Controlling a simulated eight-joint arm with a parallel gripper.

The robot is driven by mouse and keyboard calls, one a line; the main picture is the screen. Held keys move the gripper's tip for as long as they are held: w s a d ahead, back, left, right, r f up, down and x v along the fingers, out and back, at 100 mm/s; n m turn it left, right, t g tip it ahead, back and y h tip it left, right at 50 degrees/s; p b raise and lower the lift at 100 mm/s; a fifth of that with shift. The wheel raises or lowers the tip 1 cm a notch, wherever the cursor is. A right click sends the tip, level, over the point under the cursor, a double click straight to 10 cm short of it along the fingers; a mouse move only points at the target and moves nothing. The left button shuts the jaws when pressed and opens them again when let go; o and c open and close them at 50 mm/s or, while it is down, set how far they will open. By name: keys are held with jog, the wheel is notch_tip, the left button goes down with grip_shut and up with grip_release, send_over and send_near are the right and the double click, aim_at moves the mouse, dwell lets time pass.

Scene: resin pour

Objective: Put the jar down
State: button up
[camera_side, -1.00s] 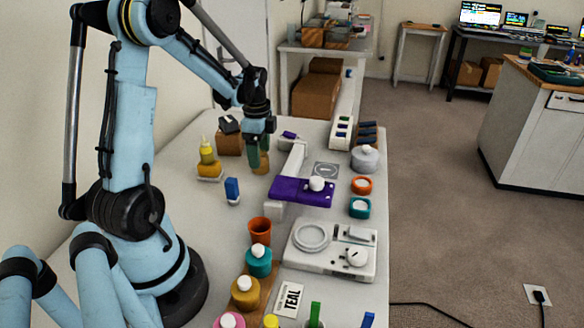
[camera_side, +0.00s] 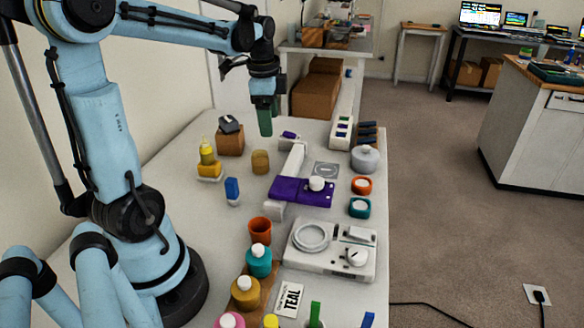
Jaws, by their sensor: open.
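A small amber jar (camera_side: 260,162) stands upright on the white table, between the brown block and the purple-topped device. My gripper (camera_side: 265,130) is above and slightly right of the jar in the picture, clear of it, with its green fingers pointing down. It is open and nothing shows between the fingers. Nothing hides the jar.
A yellow bottle (camera_side: 208,160) and a blue-topped item (camera_side: 232,190) stand left of the jar. A brown block (camera_side: 230,140) is behind. The purple device (camera_side: 300,191), a white scale (camera_side: 330,248), an orange cup (camera_side: 260,230) and several colored jars stand nearer. Bare table lies around the jar.

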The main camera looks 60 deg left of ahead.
jog(key=s+d+n+t, duration=0.1)
jog(key=d+n+t, duration=0.2)
jog(key=d, duration=0.7)
jog(key=s+d+f+n+t, duration=0.1)
jog(key=s+d+n+t, duration=0.1)
jog(key=d, duration=0.7)
jog(key=shift+s+d+f+n+t+h, duration=0.2)
jog(key=shift+d+n+t+h, duration=0.3)
jog(key=shift+n, duration=0.7)
jog(key=shift+a, duration=0.15)
